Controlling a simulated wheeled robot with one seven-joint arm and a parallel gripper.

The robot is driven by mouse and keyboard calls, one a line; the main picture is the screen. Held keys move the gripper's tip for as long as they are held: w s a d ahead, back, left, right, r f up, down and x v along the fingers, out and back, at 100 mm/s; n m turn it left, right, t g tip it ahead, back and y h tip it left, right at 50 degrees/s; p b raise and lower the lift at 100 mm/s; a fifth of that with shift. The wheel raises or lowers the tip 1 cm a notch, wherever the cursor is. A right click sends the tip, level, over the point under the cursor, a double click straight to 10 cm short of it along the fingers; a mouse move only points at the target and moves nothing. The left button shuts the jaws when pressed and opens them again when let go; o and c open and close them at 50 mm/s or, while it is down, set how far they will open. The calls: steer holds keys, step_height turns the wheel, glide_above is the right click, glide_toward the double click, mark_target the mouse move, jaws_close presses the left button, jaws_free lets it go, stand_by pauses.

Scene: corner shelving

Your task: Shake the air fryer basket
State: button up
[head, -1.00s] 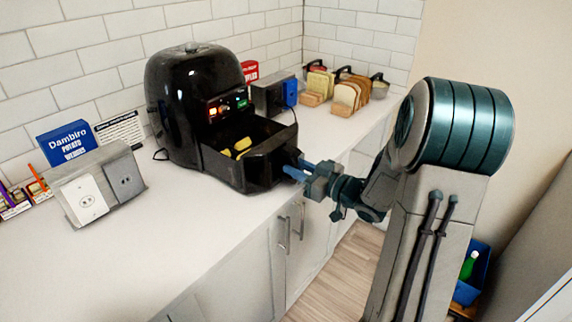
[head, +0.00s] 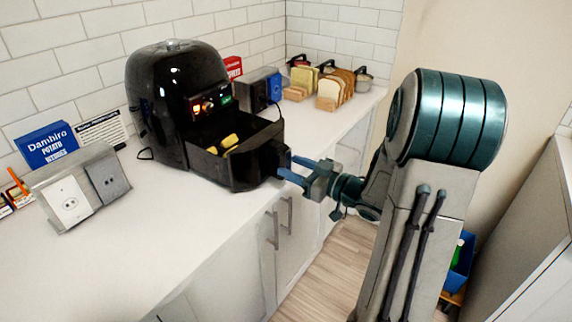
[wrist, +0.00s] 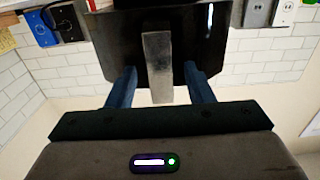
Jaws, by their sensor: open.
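The black air fryer (head: 170,85) stands on the counter with its basket (head: 235,170) pulled out at the front. Yellow pieces of food (head: 229,141) lie in the basket. My gripper (head: 284,166) is open at the basket's front. In the wrist view, the grey basket handle (wrist: 158,65) stands between the two blue fingers of my gripper (wrist: 160,78), with visible gaps on both sides. The basket's dark front (wrist: 120,50) is beyond the fingers. The handle is mostly hidden in the head view.
A socket box (head: 85,190) and a blue potato wedges box (head: 47,145) stand left of the fryer. Behind it are another socket box (head: 257,92), sliced bread (head: 333,90) and pots. The front counter (head: 130,235) is clear. Cabinet handles (head: 273,230) are below.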

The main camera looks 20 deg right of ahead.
mark_target(288, 161)
steer(key=v, duration=1)
steer(key=shift+s+d, duration=0.15)
steer(key=shift+s, duration=0.1)
steer(key=r+p, duration=0.1)
steer(key=p, duration=0.5)
steer(key=shift+d+r, duration=0.1)
steer(key=shift+r, duration=0.15)
steer(key=p+x, duration=0.2)
steer(key=x, duration=1.1)
steer(key=shift+w+a+f, duration=0.15)
steer(key=shift+w+a, duration=0.15)
